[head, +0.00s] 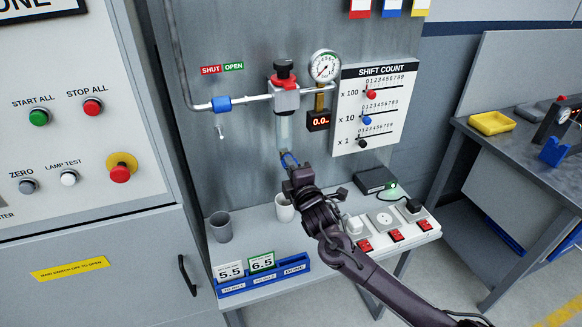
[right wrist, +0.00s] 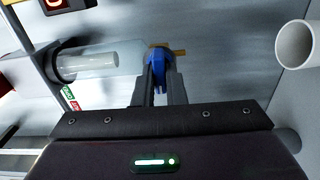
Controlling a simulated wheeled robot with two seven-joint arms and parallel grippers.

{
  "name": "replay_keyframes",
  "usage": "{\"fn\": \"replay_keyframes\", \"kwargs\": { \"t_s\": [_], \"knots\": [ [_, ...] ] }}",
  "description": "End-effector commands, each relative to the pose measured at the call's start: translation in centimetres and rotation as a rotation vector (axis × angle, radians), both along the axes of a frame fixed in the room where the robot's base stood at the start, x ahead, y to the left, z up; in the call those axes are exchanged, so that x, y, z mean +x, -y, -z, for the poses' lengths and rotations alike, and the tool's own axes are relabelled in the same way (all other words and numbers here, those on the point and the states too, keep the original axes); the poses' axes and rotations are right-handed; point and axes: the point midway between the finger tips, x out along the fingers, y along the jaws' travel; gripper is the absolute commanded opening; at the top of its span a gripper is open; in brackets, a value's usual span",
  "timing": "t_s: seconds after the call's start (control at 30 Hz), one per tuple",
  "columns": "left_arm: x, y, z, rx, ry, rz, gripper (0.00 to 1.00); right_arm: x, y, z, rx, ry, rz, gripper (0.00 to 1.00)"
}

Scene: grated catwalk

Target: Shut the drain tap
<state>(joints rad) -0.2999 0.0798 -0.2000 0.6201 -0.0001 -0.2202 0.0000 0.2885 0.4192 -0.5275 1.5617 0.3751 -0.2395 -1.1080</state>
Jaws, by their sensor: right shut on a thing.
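The drain tap is a small blue handle (head: 289,158) at the foot of the clear filter bowl (head: 284,130) on the wall panel. In the right wrist view the blue tap handle (right wrist: 159,64) sits between my fingertips, with a brass stub (right wrist: 179,52) beside it. My right gripper (head: 291,166) is shut on the blue handle; it also shows in the right wrist view (right wrist: 160,82). The fingers hide part of the handle, and its turn angle is hard to tell. My left gripper is not in view.
A white cup (head: 284,207) stands below the tap, with a grey cup (head: 221,227) to its left. A gauge (head: 324,66) and the shift count board (head: 374,108) are close on the right. A power strip (head: 390,228) lies on the shelf under my right arm.

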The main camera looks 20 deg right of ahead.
Motion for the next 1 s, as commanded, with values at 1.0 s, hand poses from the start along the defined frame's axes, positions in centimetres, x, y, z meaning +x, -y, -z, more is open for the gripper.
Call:
{"fn": "replay_keyframes", "kwargs": {
  "t_s": [1.0],
  "knots": [
    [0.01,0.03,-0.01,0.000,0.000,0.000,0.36,-0.03,-0.03,0.06,-0.032,0.000,-0.001,0.33]
  ]
}}
